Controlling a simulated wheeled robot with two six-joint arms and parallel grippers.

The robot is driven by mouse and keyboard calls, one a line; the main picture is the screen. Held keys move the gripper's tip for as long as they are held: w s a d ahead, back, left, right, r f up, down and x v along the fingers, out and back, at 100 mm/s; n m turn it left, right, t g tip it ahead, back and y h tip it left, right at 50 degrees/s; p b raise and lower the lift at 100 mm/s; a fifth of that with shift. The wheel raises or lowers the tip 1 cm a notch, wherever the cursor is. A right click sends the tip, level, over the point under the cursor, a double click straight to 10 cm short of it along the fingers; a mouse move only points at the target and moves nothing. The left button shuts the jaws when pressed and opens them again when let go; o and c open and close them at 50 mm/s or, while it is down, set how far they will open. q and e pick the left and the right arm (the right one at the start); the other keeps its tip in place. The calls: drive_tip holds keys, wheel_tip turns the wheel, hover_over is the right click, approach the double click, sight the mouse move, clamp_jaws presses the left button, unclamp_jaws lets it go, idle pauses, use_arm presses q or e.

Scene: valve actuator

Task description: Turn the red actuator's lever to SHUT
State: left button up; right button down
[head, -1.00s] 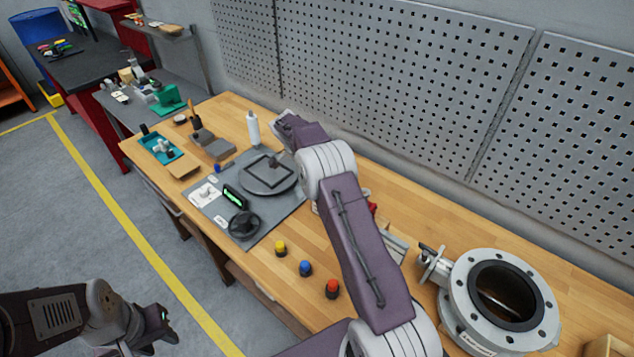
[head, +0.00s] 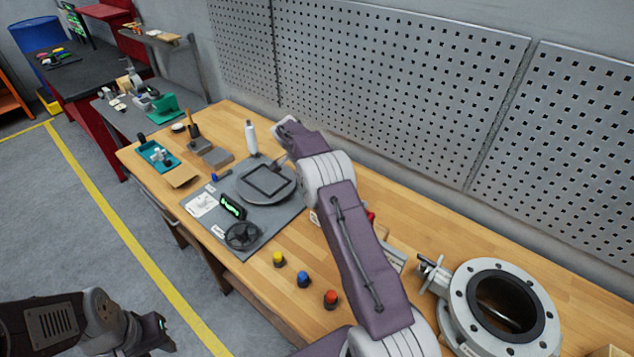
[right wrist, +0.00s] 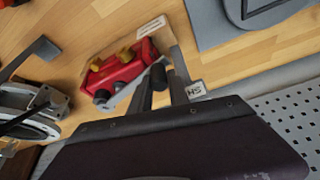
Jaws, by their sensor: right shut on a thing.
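The red actuator (right wrist: 118,70) lies on the bench in the right wrist view, with yellow parts on top and a pale label beside it. A small red part of it (head: 371,217) shows past my right arm in the head view. My right gripper (right wrist: 163,88) is shut on the lever's dark grip (right wrist: 158,76), which sits between the two fingers. A label with the letters "SH" (right wrist: 196,90) lies just right of the fingers, partly hidden. The right gripper is hidden by its arm in the head view. My left gripper (head: 158,332) hangs at lower left, away from the bench; its opening is unclear.
A large flanged valve (head: 503,305) stands right of my right arm. Yellow, blue and red buttons (head: 303,281) stand near the front edge. A grey mat (head: 285,220) carries a handwheel (head: 243,236) and a round plate (head: 266,184). A pegboard (head: 400,85) rises behind.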

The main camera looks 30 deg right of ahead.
drive_tip(key=c, duration=1.3)
unclamp_jaws()
drive_tip(key=shift+o, duration=0.2)
drive_tip(key=shift+w+a+r, duration=0.1)
drive_tip(key=shift+a+r, duration=0.05)
drive_tip(key=shift+r, duration=0.1)
drive_tip(key=b+v, duration=0.1)
drive_tip(key=v, duration=0.7)
drive_tip(key=shift+r+b, duration=0.25)
drive_tip(key=shift+b, duration=0.05)
